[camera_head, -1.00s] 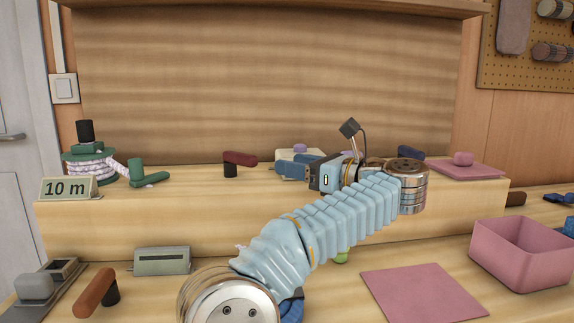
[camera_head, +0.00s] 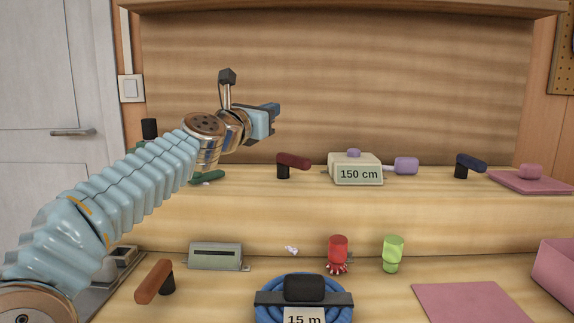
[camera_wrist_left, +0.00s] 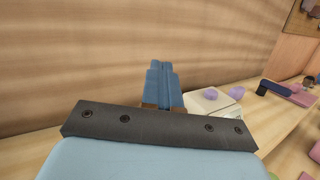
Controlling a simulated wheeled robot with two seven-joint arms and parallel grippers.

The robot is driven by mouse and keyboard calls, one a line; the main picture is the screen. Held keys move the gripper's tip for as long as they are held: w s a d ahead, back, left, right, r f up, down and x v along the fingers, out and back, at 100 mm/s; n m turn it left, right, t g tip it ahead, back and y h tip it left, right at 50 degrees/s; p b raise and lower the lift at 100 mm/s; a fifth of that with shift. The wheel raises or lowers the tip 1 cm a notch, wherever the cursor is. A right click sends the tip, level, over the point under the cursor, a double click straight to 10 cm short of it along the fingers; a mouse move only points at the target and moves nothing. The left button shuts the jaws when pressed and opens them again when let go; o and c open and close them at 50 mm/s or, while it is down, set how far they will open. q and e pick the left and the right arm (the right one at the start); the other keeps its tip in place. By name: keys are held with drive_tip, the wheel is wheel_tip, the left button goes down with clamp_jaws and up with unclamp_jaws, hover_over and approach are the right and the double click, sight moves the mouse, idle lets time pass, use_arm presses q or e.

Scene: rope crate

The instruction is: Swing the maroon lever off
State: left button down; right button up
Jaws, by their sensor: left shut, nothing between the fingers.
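The maroon lever (camera_head: 293,161) stands on the raised wooden shelf on a short dark post. Its handle points right in the head view. My left gripper (camera_head: 274,109) is shut and empty. It is in the air, above and slightly left of the lever in the head view, apart from it. Its blue fingers (camera_wrist_left: 160,72) are closed together in the left wrist view. The lever does not show in the left wrist view. My right gripper is not in view.
A cream box (camera_head: 355,172) marked 150 cm, with a purple handle (camera_head: 406,166), stands right of the lever. A navy lever (camera_head: 470,163) is farther right. A brown lever (camera_head: 155,282) and a blue coil (camera_head: 265,309) are on the lower bench. The wooden back panel rises behind.

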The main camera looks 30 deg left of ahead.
use_arm(q)
drive_tip(key=s+f+m+g+h, duration=0.2)
drive_tip(key=s+f+g+h, duration=0.35)
drive_tip(key=s, duration=0.75)
approach(298, 167)
drive_tip(key=shift+y, duration=0.45)
drive_tip(key=p+x, duration=0.1)
drive_tip(key=x, duration=0.5)
drive_tip(key=shift+w+d, duration=0.2)
drive_tip(key=shift+w, duration=0.05)
drive_tip(key=shift+s+r, duration=0.1)
